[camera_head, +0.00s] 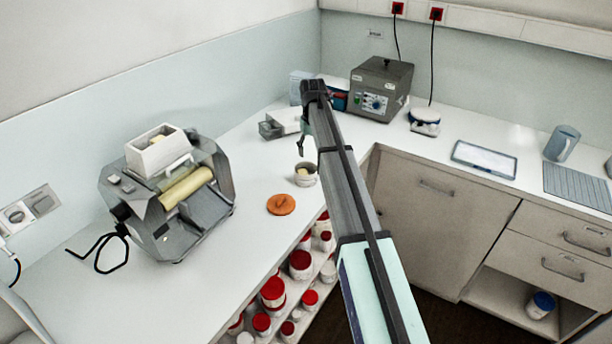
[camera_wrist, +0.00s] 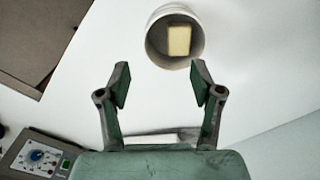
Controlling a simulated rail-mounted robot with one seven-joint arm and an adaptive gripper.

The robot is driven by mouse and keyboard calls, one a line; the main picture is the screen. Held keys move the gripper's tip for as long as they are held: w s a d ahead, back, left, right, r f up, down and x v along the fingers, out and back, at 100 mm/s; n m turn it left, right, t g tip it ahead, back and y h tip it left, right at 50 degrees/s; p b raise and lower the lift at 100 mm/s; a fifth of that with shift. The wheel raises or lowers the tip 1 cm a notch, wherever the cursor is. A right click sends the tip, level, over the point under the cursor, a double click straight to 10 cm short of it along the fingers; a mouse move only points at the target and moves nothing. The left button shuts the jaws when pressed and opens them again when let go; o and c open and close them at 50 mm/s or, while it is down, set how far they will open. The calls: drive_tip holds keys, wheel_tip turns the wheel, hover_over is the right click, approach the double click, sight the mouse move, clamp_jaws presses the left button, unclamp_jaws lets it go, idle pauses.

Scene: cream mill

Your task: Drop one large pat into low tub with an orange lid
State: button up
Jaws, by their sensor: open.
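The low white tub (camera_head: 306,182) stands open on the counter, and its orange lid (camera_head: 281,204) lies flat beside it. In the wrist view the tub (camera_wrist: 155,42) holds one pale yellow block-shaped pat (camera_wrist: 179,40). The pat also shows inside the tub in the head view (camera_head: 303,171). My gripper (camera_wrist: 161,82) is open and empty, with its fingers apart on the near side of the tub. In the head view my gripper (camera_head: 302,146) hangs just behind and above the tub.
A grey mill (camera_head: 190,222) with a yellow roller and a white hopper (camera_head: 160,156) stands at left; something yellow shows in the hopper. A grey control box (camera_head: 380,90) stands at the back. Red-lidded jars (camera_head: 273,290) fill shelves below. Counter around the lid is clear.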

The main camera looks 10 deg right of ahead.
wheel_tip(320, 180, up, 12)
drive_tip(key=shift+f, duration=0.2)
idle(0.5)
